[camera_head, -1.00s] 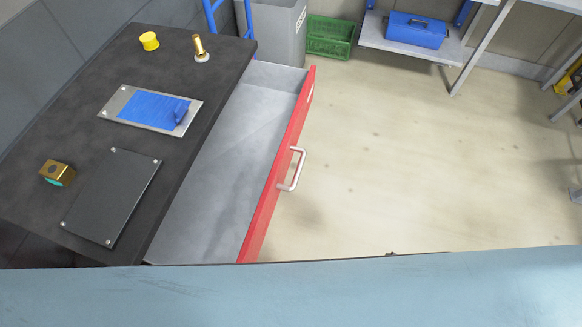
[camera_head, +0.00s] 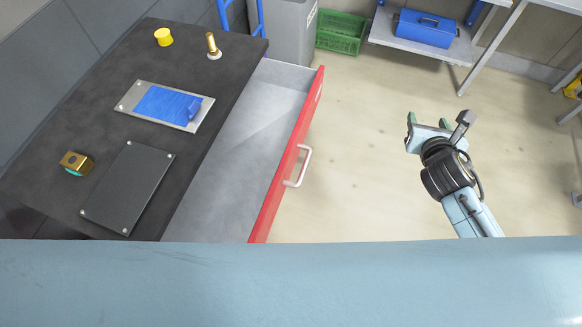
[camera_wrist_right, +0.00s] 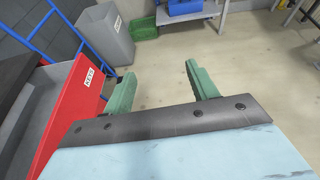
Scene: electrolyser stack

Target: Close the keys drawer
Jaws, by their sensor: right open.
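The keys drawer (camera_head: 290,160) has a red front and a grey, empty-looking inside. It stands pulled out from under the dark worktop. Its pale bar handle (camera_head: 304,166) is on the red front. In the right wrist view the drawer front (camera_wrist_right: 78,115) is at the left, with a white label (camera_wrist_right: 89,77) reading KEYS. My right gripper (camera_head: 434,122) is open and empty, over the floor to the right of the drawer and apart from it. Its two green fingers show in the right wrist view (camera_wrist_right: 163,88). My left gripper is not in view.
The worktop (camera_head: 210,100) carries a yellow cap (camera_head: 163,37), a brass fitting (camera_head: 212,45), a blue-topped plate (camera_head: 166,105), a dark plate (camera_head: 128,187) and a brass block (camera_head: 75,162). A grey bin (camera_head: 293,32) and green crate (camera_head: 340,32) stand behind. The floor right of the drawer is clear.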

